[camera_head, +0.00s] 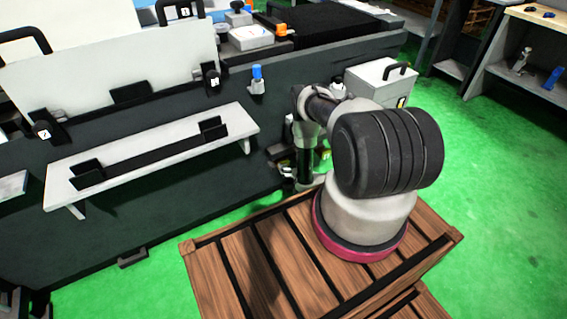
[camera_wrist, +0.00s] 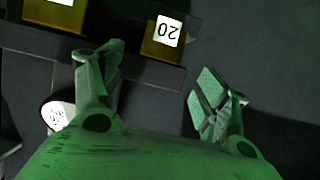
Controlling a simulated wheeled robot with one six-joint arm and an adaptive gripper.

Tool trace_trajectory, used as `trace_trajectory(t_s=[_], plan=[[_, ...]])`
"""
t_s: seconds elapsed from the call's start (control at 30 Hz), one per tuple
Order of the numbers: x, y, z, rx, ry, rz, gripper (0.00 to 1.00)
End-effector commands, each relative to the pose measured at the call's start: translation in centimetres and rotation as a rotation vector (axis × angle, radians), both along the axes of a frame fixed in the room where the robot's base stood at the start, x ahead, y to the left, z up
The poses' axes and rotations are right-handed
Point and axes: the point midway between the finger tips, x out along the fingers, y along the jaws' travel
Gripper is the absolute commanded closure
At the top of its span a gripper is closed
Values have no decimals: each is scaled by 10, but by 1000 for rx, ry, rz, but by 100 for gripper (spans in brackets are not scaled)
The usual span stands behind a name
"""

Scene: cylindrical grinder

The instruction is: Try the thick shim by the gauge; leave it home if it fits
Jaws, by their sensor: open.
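In the wrist view my gripper (camera_wrist: 160,75) is open, one finger at left and one at right, with nothing between the pads. Just beyond the fingers, a yellow block with a white label reading 20 upside down (camera_wrist: 162,42) sits in a dark holder (camera_wrist: 140,66). A second yellow block (camera_wrist: 52,17) is at the upper left, its label cut off by the frame edge. I cannot tell which block is the thick shim, and I cannot identify the gauge. In the head view my arm reaches down beside the dark machine front, and the gripper is mostly hidden.
A white shelf (camera_head: 152,150) with a black holder juts from the machine front (camera_head: 130,120) at left. A white box with a black handle (camera_head: 381,83) stands behind my arm. A shelf unit (camera_head: 530,75) is at the upper right. Green floor (camera_head: 490,170) is clear at right.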

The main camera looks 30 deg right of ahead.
Motion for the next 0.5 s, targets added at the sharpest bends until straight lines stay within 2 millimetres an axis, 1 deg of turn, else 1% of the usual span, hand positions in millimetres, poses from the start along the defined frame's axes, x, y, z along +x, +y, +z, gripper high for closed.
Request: trace_trajectory(t_s=[0.1,0.3,0.4,0.5], plan=[[20,2,-8,0,-2,2,25],[47,2,-19,0,0,1,25],[55,3,-23,0,2,1,25],[58,3,-24,0,3,1,25]])
